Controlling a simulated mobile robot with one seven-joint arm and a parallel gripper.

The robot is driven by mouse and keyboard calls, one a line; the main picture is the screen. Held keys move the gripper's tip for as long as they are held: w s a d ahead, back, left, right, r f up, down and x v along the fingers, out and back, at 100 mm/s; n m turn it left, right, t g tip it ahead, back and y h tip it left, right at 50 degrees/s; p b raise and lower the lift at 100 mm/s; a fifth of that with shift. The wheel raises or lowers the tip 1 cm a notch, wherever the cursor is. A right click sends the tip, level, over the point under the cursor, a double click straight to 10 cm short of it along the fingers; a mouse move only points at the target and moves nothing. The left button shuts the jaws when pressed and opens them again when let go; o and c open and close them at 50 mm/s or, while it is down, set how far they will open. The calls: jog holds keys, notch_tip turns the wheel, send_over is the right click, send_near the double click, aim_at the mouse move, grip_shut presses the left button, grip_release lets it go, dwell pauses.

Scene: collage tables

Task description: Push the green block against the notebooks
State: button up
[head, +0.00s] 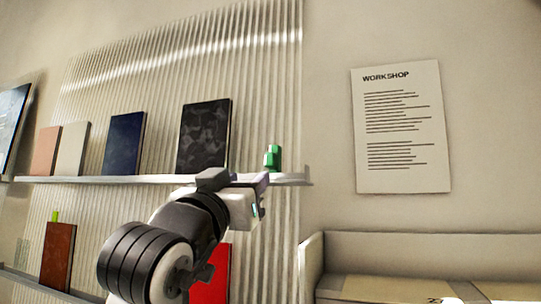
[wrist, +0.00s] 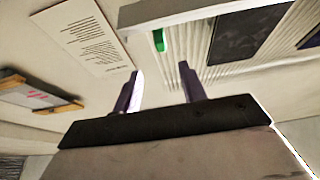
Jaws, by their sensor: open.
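The green block (head: 272,157) stands upright near the right end of the upper shelf (head: 100,180), a short gap to the right of the black patterned notebook (head: 203,138). A blue notebook (head: 124,144), a beige one (head: 72,149) and an orange one (head: 46,150) stand further left. My gripper (head: 258,184) is at the shelf's front edge, just below the block in the picture. In the wrist view my gripper (wrist: 158,78) has its two fingers apart with nothing between them. The green block (wrist: 159,40) shows beyond them there, partly hidden by the shelf.
A lower shelf (head: 40,287) holds a brown notebook (head: 58,256) and a red one (head: 212,284), partly behind my arm. A workshop notice (head: 402,128) hangs on the wall at right. A pale open-topped box or bench (head: 420,245) stands below it.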

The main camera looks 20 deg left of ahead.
aim_at(268, 159)
jog(key=p+x, duration=0.5)
jog(key=x, duration=0.7)
jog(key=shift+r, duration=0.2)
jog(key=shift+w+r+p, duration=0.1)
jog(key=shift+w+p, duration=0.35)
jog(key=shift+w, duration=0.15)
grip_shut()
